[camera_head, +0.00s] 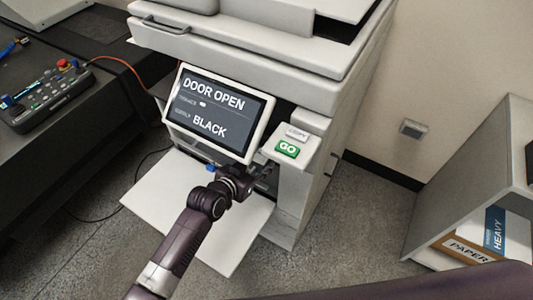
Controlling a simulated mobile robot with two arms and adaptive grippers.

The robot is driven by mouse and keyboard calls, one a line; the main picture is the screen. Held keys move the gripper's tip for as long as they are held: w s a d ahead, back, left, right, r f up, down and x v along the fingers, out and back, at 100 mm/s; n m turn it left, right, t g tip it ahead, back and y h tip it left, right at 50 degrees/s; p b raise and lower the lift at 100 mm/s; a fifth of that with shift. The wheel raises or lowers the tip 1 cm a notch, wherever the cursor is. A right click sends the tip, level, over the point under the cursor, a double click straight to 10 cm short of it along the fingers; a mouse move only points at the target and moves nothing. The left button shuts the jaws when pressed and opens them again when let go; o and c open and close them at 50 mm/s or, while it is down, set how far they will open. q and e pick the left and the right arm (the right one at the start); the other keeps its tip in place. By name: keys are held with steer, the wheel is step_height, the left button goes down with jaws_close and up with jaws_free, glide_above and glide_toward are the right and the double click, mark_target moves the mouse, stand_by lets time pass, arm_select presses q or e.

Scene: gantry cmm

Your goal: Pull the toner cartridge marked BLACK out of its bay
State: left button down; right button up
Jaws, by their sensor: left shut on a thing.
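The copier (255,75) stands with its front door (160,195) folded down. Its tilted screen (218,106) reads DOOR OPEN and shows the word BLACK. My left gripper (263,180) is at the open front, below the screen and the green GO button (287,149). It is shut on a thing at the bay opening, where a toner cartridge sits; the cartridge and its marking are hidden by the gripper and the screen. A small blue part (211,168) shows left of the gripper under the screen. My right gripper is not in view.
A dark bench (100,120) with a control pendant (45,95) stands at the left. A grey shelf (475,170) with paper packs (470,248) is at the right. The floor (355,225) between copier and shelf is clear. A cable lies on the left floor.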

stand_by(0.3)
arm_select(q)
steer(key=shift+r, duration=0.1)
steer(key=shift+s+a, duration=0.15)
steer(key=shift+s+a+p, duration=0.65)
steer(key=shift+s+p, duration=0.1)
steer(key=shift+s, duration=0.2)
steer(key=shift+s+a+p, duration=0.65)
steer(key=shift+s+p, duration=0.05)
steer(key=shift+s, duration=0.2)
steer(key=s+a+p, duration=0.3)
steer(key=s+a, duration=0.1)
steer(key=s, duration=0.2)
steer(key=shift+a, duration=0.2)
steer(key=shift+r, duration=0.1)
steer(key=p+v, duration=0.5)
steer(key=v, duration=0.1)
steer(key=shift+s+a, duration=0.2)
steer(key=shift+s, duration=0.15)
stand_by(0.5)
